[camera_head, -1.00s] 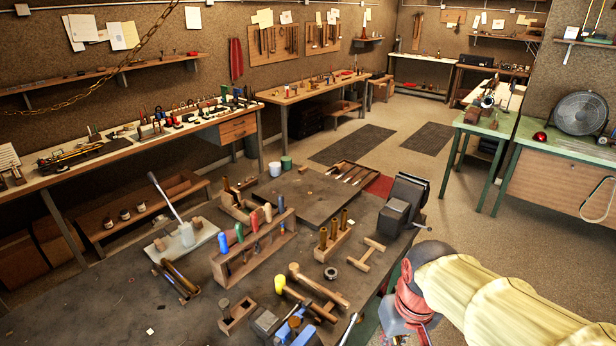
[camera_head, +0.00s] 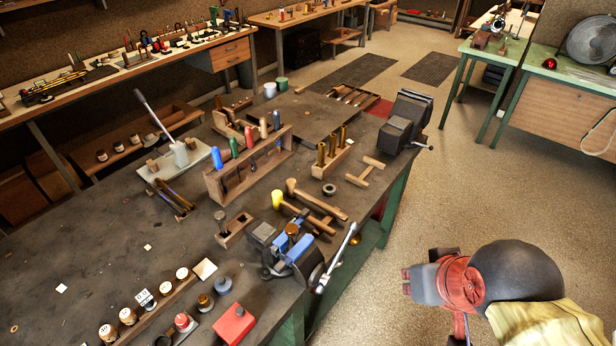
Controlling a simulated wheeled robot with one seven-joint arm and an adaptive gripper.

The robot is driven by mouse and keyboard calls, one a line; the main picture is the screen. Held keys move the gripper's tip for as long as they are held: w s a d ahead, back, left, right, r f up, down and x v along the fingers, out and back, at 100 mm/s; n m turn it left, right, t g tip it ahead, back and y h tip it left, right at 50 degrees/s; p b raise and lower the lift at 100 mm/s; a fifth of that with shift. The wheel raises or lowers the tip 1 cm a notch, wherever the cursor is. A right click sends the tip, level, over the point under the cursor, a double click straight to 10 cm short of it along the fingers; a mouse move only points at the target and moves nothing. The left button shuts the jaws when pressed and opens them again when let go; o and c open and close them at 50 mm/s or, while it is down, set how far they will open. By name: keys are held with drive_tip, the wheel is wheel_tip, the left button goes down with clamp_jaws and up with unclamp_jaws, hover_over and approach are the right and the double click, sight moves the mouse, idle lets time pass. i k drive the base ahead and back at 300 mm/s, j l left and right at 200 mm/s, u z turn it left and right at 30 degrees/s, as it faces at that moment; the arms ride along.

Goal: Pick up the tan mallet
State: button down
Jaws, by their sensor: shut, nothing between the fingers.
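The tan mallet (camera_head: 316,199) lies on the dark workbench, with its pale wooden head at the left end and its handle pointing right and toward me. A second mallet with a yellow head (camera_head: 277,200) lies just in front of it, nearly parallel. My gripper (camera_head: 407,281) is at the lower right, out over the floor beyond the bench's right edge, well apart from both mallets. It is shut and empty; its fingers show small at the end of the red and grey wrist.
A blue-jawed vise (camera_head: 292,252) with a long handle stands in front of the mallets at the bench edge. A wooden rack of colored-handled tools (camera_head: 248,170) stands behind left. A block with brass cylinders (camera_head: 333,157), a ring (camera_head: 329,190) and a T-shaped wooden piece (camera_head: 366,172) lie behind. Another vise (camera_head: 405,122) is at the far corner.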

sight(291, 191)
drive_tip(key=i+l+u, duration=0.3)
drive_tip(key=i, duration=0.3)
drive_tip(key=i+l+u, duration=0.3)
drive_tip(key=i+l, duration=0.15)
drive_tip(key=i, duration=0.15)
